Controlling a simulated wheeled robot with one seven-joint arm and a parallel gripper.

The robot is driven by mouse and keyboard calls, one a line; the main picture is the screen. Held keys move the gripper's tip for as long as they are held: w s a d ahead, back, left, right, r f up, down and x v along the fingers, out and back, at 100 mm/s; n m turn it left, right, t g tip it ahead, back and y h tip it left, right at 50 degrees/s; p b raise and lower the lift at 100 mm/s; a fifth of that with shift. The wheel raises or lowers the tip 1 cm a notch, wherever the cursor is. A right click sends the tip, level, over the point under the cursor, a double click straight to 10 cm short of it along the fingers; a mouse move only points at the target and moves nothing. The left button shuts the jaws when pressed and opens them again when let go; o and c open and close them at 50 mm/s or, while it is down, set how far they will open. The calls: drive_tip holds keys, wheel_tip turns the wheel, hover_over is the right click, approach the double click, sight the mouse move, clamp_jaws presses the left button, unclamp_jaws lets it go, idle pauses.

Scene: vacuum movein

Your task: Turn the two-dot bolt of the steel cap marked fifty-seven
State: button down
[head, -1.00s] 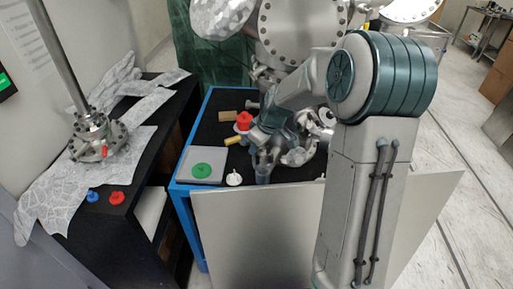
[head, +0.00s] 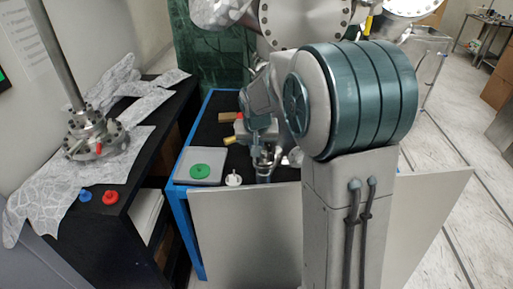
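No marking fifty-seven and no two-dot bolt can be made out in the head view. A steel flanged fitting (head: 97,143) with a tall rod stands on foil at the left. A large steel chamber flange (head: 305,22) ringed with bolts shows at the top. My gripper (head: 264,165) points down over the black top of the blue-framed cart, at or just above a small grey-blue cylinder (head: 264,178). Whether they touch cannot be told. My arm hides much of the cart's right side, and the fingers are too small to read.
On the cart (head: 184,205) are a grey plate (head: 183,178) with a green disc (head: 201,171) and a white knobbed piece (head: 233,180). A blue cap (head: 85,196) and a red cap (head: 110,198) lie on the left black bench (head: 108,223). A pale panel (head: 245,235) stands in front.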

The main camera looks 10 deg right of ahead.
drive_tip(key=shift+m+h+b, duration=0.4)
drive_tip(key=shift+m+b, duration=0.1)
drive_tip(key=shift+m, duration=0.5)
drive_tip(key=c, duration=1.4)
unclamp_jaws()
drive_tip(key=shift+a+g, duration=0.1)
drive_tip(key=shift+g, duration=0.2)
drive_tip(key=shift+c, duration=0.2)
drive_tip(key=shift+s+d+p, duration=0.1)
drive_tip(key=shift+d+p, duration=0.1)
drive_tip(key=shift+p, duration=0.1)
